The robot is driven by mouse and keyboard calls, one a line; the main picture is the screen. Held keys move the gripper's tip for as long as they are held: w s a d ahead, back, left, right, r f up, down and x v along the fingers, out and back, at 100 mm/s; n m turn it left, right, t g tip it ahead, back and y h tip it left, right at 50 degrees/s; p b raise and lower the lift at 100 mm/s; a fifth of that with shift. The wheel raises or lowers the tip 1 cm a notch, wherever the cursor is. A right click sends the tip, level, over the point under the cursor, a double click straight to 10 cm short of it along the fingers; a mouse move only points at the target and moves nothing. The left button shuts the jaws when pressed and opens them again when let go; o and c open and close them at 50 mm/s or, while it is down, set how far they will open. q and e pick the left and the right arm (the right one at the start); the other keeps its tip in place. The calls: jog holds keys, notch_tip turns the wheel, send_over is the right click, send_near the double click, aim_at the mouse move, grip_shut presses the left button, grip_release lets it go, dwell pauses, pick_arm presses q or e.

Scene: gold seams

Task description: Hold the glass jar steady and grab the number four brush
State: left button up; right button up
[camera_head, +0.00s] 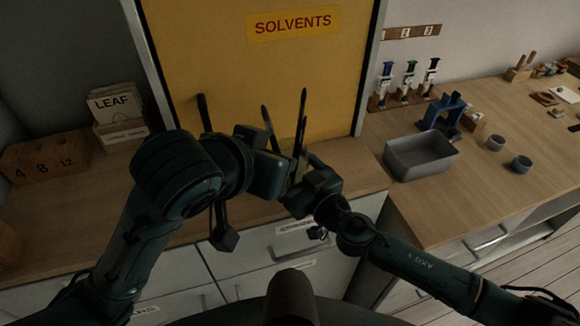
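My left gripper (266,170) and my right gripper (312,190) are close together at the counter's front, before the yellow cabinet. I cannot make out the glass jar; the grippers and wrists cover the place below the shafts. No number is readable on any shaft. A wooden block (45,158) marked 4, 8 and 12 lies on the counter at the left.
The yellow SOLVENTS cabinet (235,75) stands right behind the grippers. A LEAF box (117,112) stands at the left. At the right are a grey bin (420,157), a blue device (443,113), two small cups (521,164) and a rack of syringes (388,101). The counter's right front is clear.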

jog(key=c, duration=1)
